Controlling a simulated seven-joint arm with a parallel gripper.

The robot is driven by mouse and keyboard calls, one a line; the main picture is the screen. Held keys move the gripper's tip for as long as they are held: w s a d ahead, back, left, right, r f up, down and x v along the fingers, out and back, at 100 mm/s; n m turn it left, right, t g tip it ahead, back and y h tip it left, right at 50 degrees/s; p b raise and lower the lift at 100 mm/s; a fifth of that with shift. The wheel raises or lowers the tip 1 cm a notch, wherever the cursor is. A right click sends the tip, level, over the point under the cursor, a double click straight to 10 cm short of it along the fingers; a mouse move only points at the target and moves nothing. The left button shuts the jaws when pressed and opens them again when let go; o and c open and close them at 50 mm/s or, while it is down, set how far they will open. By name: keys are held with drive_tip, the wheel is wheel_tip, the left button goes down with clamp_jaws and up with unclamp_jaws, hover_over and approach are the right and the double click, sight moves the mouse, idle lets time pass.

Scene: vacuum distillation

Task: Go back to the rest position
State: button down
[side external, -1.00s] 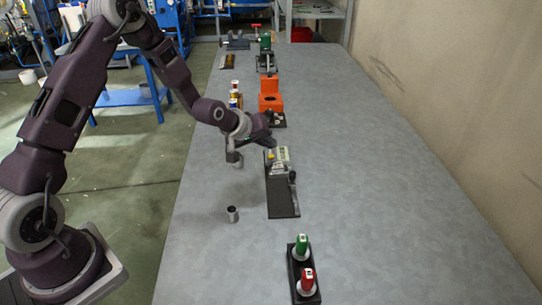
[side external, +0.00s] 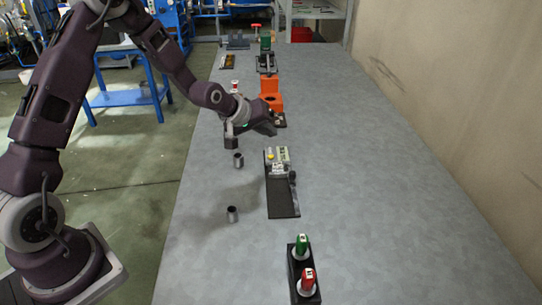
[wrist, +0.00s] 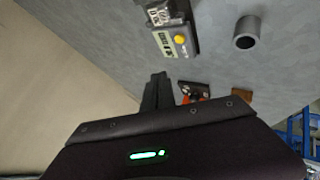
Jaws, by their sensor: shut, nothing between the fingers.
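My gripper (side external: 231,143) is over the table at mid-length, raised and empty. Its dark fingers are shut together in the wrist view (wrist: 157,90). A small grey hollow cylinder (side external: 238,160) stands upright on the table just in front of it, apart from the fingers. A second similar cylinder (side external: 232,214) stands nearer the camera. One hollow cylinder (wrist: 246,32) shows at the top right of the wrist view; I cannot tell which of the two it is.
A device with a yellow button (side external: 271,157) sits on a black base to the right of my gripper. An orange stand (side external: 271,92) is behind it. A black holder (side external: 291,270) carries green and red-capped items in front. The table's right side (side external: 400,180) is clear.

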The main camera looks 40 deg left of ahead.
drive_tip(key=s+d+r+m+g+y, duration=0.1)
drive_tip(key=s+d+r+m, duration=0.15)
drive_tip(key=s+r, duration=0.55)
drive_tip(key=s+d+r+m+g, duration=0.1)
drive_tip(key=s+d+r+m, duration=0.15)
drive_tip(key=s+r, duration=0.5)
drive_tip(key=s+d+r+m+g, duration=0.1)
drive_tip(key=s+r+m, duration=0.1)
drive_tip(key=s, duration=2.1)
drive_tip(key=shift+d+m+g+h, duration=0.15)
drive_tip(key=shift+m+g+h, duration=0.15)
drive_tip(key=shift+m, duration=0.4)
